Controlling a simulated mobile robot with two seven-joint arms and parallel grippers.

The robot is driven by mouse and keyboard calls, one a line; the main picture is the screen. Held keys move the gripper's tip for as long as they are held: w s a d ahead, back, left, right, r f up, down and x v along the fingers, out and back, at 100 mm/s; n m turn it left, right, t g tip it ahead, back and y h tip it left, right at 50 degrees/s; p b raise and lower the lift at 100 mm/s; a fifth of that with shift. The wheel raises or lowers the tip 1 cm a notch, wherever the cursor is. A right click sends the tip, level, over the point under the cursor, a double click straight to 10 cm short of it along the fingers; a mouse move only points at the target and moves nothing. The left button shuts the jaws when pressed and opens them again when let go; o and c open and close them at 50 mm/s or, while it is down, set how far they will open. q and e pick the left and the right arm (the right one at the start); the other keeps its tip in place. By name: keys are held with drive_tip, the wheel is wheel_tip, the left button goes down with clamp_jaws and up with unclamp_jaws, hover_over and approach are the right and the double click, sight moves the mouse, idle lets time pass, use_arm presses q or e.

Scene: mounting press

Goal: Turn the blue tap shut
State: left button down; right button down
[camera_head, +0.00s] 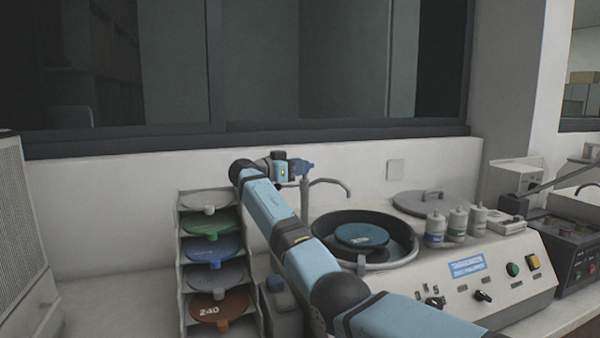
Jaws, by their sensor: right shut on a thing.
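The blue tap (304,167) is a small blue handle on top of a thin grey standpipe behind the polishing machine. The grey spout (335,183) curves from the pipe to the right, above the machine's bowl. My right arm reaches in from the lower right and bends at the wrist just left of the pipe. My right gripper (292,168) is at the tap's handle and shut on it. The fingertips are small here and partly merge with the handle. My left gripper is out of view.
The polishing machine has a black bowl (330,224) with a blue disc (362,236), several bottles (457,222) and a grey lid (432,203). A rack of coloured discs (184,290) stands left of my arm. The wall (110,205) is close behind the tap.

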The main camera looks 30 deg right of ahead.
drive_tip(key=shift+w+r+m+g, duration=0.1)
drive_tip(key=shift+r+m+g, duration=0.1)
drive_tip(key=shift+m+g, duration=0.45)
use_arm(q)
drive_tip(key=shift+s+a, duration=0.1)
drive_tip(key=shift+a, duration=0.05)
use_arm(e)
drive_tip(key=shift+g, duration=0.45)
use_arm(q)
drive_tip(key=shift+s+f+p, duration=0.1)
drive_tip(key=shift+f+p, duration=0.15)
drive_tip(key=shift+p, duration=0.05)
use_arm(e)
drive_tip(key=shift+w+d+m+g, duration=0.1)
drive_tip(key=shift+m+g, duration=0.35)
drive_tip(key=shift+g, duration=0.15)
drive_tip(key=shift+y, duration=0.3)
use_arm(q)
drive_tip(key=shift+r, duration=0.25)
use_arm(e)
drive_tip(key=c, duration=1.3)
unclamp_jaws()
drive_tip(key=shift+o, duration=0.6)
drive_tip(key=shift+f, duration=0.1)
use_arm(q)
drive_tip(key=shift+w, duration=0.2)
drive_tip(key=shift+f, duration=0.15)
use_arm(e)
drive_tip(key=shift+f, duration=0.15)
